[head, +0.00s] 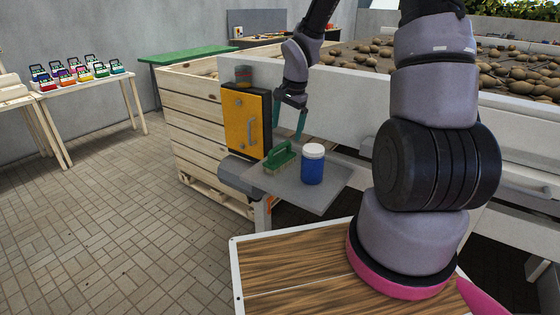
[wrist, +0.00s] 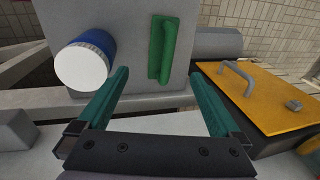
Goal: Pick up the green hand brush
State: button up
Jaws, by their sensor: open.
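The green hand brush (head: 280,157) lies on a small grey shelf (head: 315,198), with its handle on top and its pale bristles down. In the wrist view the brush (wrist: 163,50) shows ahead of the fingers, between their lines and apart from them. My gripper (head: 301,122) is open and empty, above and slightly right of the brush in the head view. In the wrist view my gripper (wrist: 160,95) shows two teal fingers spread wide.
A blue jar with a white lid (head: 312,165) stands right of the brush; it also shows in the wrist view (wrist: 85,60). A yellow-doored box (head: 246,122) stands left, behind the brush. A conveyor with potatoes (head: 500,68) runs behind. Wooden crates (head: 195,120) stand left.

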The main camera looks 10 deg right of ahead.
aim_at(279, 159)
jog(key=f, duration=0.4)
jog(key=w+a+f, duration=0.1)
jog(key=f, duration=0.3)
jog(key=w+a+f, duration=0.1)
jog(key=f, duration=0.3)
jog(key=c, duration=1.5)
notch_tip(279, 159, up, 10)
jog(key=shift+r, duration=0.1)
